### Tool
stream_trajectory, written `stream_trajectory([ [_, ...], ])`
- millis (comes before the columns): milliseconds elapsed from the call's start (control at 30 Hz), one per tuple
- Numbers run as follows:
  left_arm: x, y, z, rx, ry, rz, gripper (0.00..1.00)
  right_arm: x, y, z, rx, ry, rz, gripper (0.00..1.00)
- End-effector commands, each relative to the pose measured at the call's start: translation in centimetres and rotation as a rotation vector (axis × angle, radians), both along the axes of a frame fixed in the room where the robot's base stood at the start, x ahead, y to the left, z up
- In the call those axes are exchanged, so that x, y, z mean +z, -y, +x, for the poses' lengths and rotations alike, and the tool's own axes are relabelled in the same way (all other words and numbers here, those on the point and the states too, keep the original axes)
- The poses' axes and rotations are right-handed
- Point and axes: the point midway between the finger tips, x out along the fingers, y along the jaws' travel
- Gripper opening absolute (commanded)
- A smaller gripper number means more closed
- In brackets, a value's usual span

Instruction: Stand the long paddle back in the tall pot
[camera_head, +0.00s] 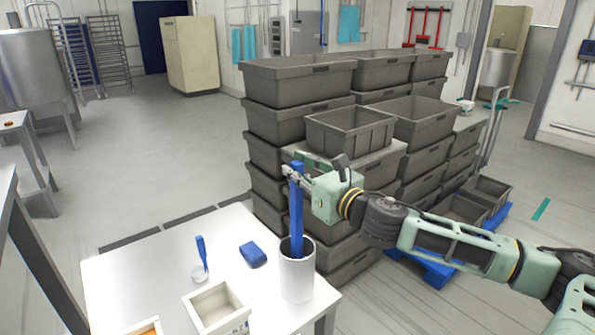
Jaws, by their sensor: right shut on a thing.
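My right gripper (292,173) comes in from the right and is shut on the upper part of the paddle, well above the pot's rim. The paddle's lower end is hidden inside the pot, so I cannot tell whether it touches the bottom. My left gripper is not in view.
On the table are a blue block (253,254), a small white cup with a blue-handled tool (202,255) and an open whitish box (217,306). Stacked grey crates (300,80) stand close behind the pot. Open floor (150,150) lies at the left.

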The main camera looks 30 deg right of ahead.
Motion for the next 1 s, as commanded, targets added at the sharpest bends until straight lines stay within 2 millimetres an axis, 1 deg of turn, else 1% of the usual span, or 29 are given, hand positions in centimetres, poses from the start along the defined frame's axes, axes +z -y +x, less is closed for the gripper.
stream_trajectory([
  [500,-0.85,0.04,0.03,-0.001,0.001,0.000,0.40,-1.05,0.00,0.01,0.000,0.002,-0.002,0.00],
  [833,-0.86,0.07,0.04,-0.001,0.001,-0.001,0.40,-1.09,0.00,0.01,0.000,0.002,-0.001,0.00],
  [867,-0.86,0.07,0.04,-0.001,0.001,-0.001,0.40,-1.08,0.00,0.01,0.000,0.002,-0.001,0.20],
  [1000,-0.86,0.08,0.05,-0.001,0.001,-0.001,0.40,-1.09,-0.01,0.00,0.000,0.001,-0.001,0.33],
])
